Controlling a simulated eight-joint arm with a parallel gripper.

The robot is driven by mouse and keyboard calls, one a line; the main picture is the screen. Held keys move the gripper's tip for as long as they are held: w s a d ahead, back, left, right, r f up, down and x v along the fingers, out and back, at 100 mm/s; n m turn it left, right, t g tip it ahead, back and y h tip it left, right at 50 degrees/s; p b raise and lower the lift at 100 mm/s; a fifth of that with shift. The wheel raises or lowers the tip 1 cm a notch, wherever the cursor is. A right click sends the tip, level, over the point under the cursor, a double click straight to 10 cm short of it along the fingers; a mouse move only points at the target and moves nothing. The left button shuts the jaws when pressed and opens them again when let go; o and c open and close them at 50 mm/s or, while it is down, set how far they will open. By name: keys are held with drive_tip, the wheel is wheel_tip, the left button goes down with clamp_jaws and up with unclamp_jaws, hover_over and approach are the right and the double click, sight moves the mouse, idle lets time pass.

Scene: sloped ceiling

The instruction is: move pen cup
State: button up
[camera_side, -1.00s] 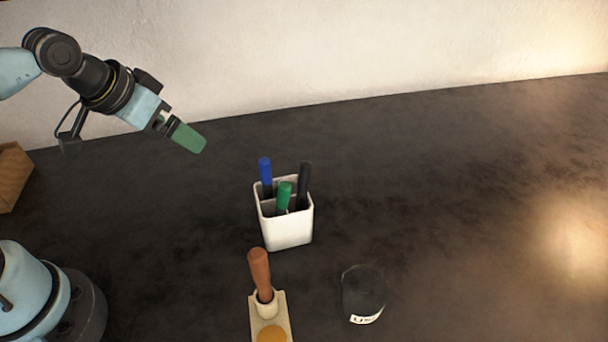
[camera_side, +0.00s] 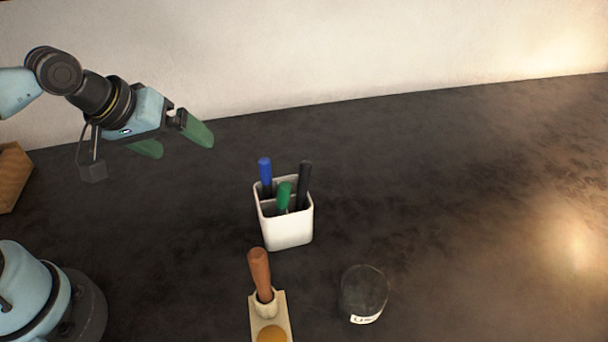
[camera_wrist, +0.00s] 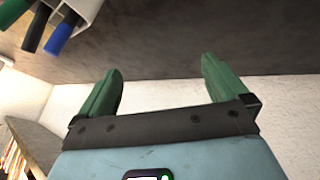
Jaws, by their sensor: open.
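The white pen cup (camera_side: 289,230) stands upright on the dark table in the side view. It holds a blue pen (camera_side: 265,172), a green pen (camera_side: 284,194) and a black pen (camera_side: 304,182). My gripper (camera_side: 178,141) is open and empty, above the table to the upper left of the cup and apart from it. In the wrist view my gripper's two green fingers (camera_wrist: 160,88) are spread with nothing between them. The cup (camera_wrist: 84,8) shows at the upper left there, partly cut off by the frame edge.
A stand with a brown-handled tool (camera_side: 260,272) is in front of the cup, and a dark round jar with a label (camera_side: 364,291) is at its front right. A wooden box (camera_side: 12,178) is at the left edge. The table's right side is clear.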

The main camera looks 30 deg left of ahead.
drive_tip(key=d+n+g+h, duration=0.1)
drive_tip(key=d+n, duration=0.4)
drive_tip(key=n, duration=0.6)
drive_tip(key=s+d+n+g+h, duration=0.1)
drive_tip(key=d+n+g, duration=0.1)
drive_tip(key=d+n, duration=0.4)
drive_tip(key=n, duration=0.4)
drive_tip(key=shift+d+r+n, duration=0.15)
drive_tip(key=shift+r+n, duration=0.2)
drive_tip(key=shift+n, duration=0.05)
drive_tip(key=shift+s+x, duration=0.1)
drive_tip(key=shift+x, duration=2.9)
drive_tip(key=shift+s+x, duration=0.15)
drive_tip(key=shift+x, duration=2.85)
drive_tip(key=shift+d, duration=0.15)
drive_tip(key=c, duration=0.9)
drive_tip(key=shift+w+a, duration=6.65)
drive_tip(key=shift+a, duration=0.1)
